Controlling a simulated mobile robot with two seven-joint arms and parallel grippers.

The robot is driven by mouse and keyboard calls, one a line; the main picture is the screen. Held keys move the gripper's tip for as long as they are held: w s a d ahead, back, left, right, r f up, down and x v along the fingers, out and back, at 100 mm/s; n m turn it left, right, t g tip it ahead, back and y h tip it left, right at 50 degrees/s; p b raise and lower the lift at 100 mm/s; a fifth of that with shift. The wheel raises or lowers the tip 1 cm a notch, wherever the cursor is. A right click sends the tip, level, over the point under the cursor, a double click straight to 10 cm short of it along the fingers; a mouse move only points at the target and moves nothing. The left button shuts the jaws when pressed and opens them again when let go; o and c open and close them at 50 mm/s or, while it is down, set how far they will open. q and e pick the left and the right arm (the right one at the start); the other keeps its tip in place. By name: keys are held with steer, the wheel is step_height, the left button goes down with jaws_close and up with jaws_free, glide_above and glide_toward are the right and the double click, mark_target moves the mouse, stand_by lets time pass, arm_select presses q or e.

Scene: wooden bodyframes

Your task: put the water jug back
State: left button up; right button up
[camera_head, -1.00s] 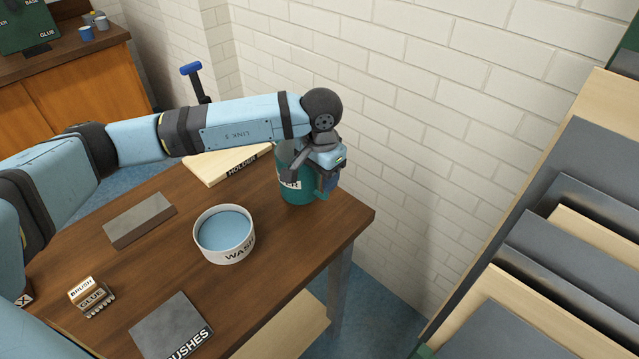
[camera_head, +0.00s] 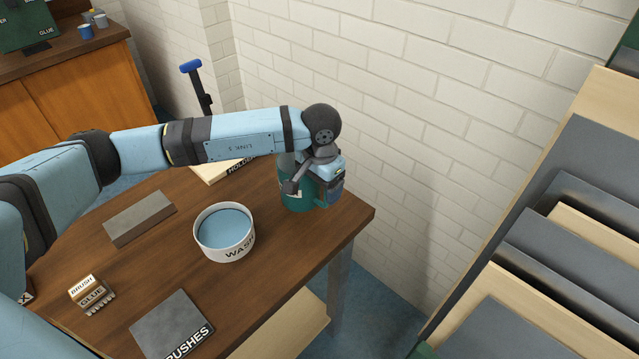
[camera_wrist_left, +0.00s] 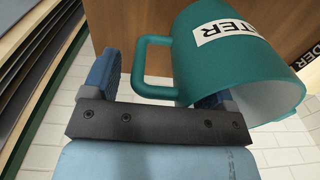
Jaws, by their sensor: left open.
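The water jug (camera_head: 299,196) is teal with a white label and stands near the far right corner of the wooden table. My left gripper (camera_head: 332,190) is at its right side, partly covering it. In the left wrist view, the jug (camera_wrist_left: 225,70) fills the upper right, its label reading "TER". Its handle (camera_wrist_left: 142,62) lies in the gap between the fingers of my open left gripper (camera_wrist_left: 155,88). The right finger is partly hidden behind the jug wall. My right gripper is not in view.
A white wash bowl (camera_head: 224,247) with blue water stands left of the jug. A brick wall (camera_head: 420,130) rises behind.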

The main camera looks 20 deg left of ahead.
arm_select(q)
steer(key=shift+r, duration=0.5)
step_height(320, 180, up, 11)
steer(key=shift+d+f+b, duration=0.1)
steer(key=shift+f+b, duration=0.05)
steer(key=shift+b, duration=0.6)
steer(key=shift+r, duration=0.3)
